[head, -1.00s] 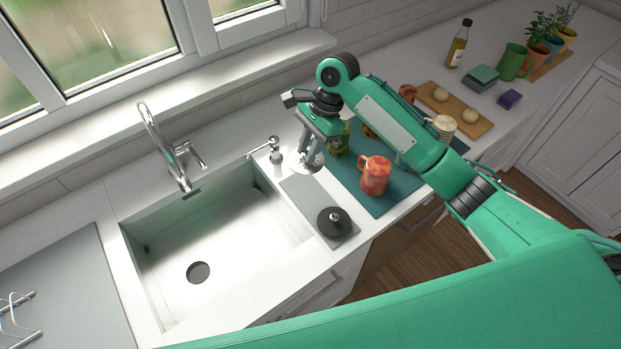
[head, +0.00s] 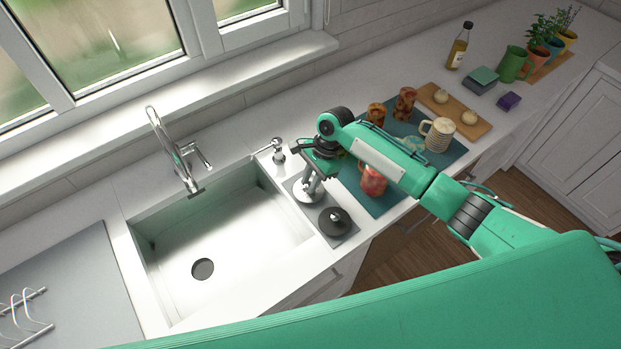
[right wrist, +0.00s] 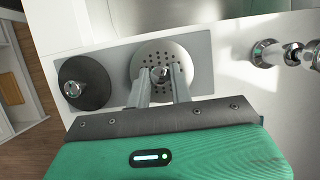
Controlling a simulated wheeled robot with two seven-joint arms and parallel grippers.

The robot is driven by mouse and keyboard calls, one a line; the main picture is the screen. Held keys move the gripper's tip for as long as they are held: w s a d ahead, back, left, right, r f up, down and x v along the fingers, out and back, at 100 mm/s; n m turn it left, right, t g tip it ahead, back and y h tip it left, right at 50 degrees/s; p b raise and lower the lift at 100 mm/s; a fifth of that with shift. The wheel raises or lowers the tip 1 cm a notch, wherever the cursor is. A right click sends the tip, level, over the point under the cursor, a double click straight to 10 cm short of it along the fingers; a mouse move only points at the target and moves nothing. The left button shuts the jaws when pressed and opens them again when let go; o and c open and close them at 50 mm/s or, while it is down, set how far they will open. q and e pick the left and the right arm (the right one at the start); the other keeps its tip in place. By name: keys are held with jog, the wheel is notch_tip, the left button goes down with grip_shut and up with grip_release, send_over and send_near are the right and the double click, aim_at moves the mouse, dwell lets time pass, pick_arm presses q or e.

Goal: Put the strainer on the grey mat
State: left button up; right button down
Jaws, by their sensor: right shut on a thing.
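The strainer (head: 300,195) is a round metal disc with small holes and a centre knob. It shows over the far part of the narrow grey mat (head: 317,208) beside the sink. My right gripper (head: 308,184) points down and is shut on the strainer's knob. In the right wrist view the strainer (right wrist: 146,60) lies within the outline of the mat (right wrist: 121,58), with the fingers (right wrist: 161,78) at its knob. I cannot tell whether the strainer touches the mat. My left gripper is not in view.
A black stopper (head: 335,222) with a metal knob sits on the mat's near part, close beside the strainer. The sink (head: 215,240) is to the left, with a soap dispenser (head: 278,152) behind. A teal mat (head: 393,203) with several mugs lies to the right.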

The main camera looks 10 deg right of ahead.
jog(key=c, duration=1.3)
grip_release()
jog(key=shift+f, duration=0.1)
jog(key=shift+o, duration=0.2)
jog(key=b+v, duration=0.3)
jog(key=v, duration=0.9)
